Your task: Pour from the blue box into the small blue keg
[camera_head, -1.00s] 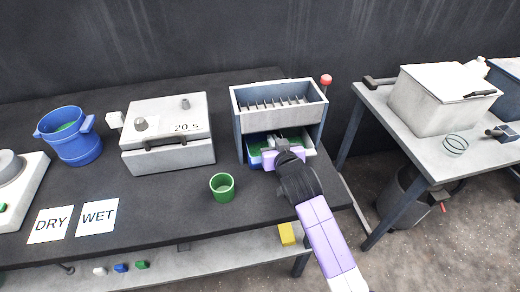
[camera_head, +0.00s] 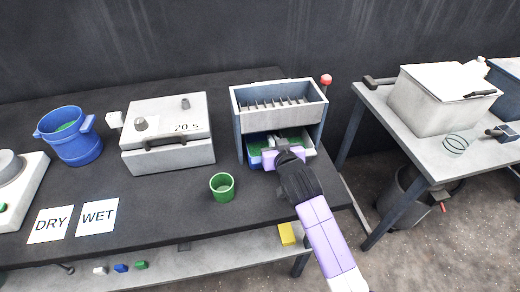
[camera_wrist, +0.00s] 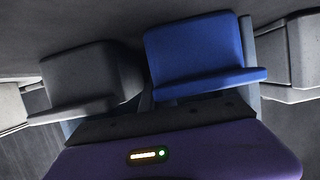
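The small blue keg (camera_head: 84,148) stands upright on the left of the black table, with green material inside. The blue box (camera_head: 254,160) sits low in the bay under the splitter hopper, also with green material in it. My gripper (camera_head: 282,146) is at the front of this bay, at the right side of the blue box. Its fingertips are small and partly hidden by the wrist. In the wrist view a blue face with a projecting lip (camera_wrist: 200,50) lies straight ahead, with grey blocks on both sides. Whether my fingers touch the box is not clear.
The splitter hopper (camera_head: 248,97) stands right above the bay. A green cup (camera_head: 222,195) and a grey lidded machine (camera_head: 190,156) stand between the bay and the keg. DRY and WET cards lie at the table's front left. A side table (camera_head: 408,143) stands at right.

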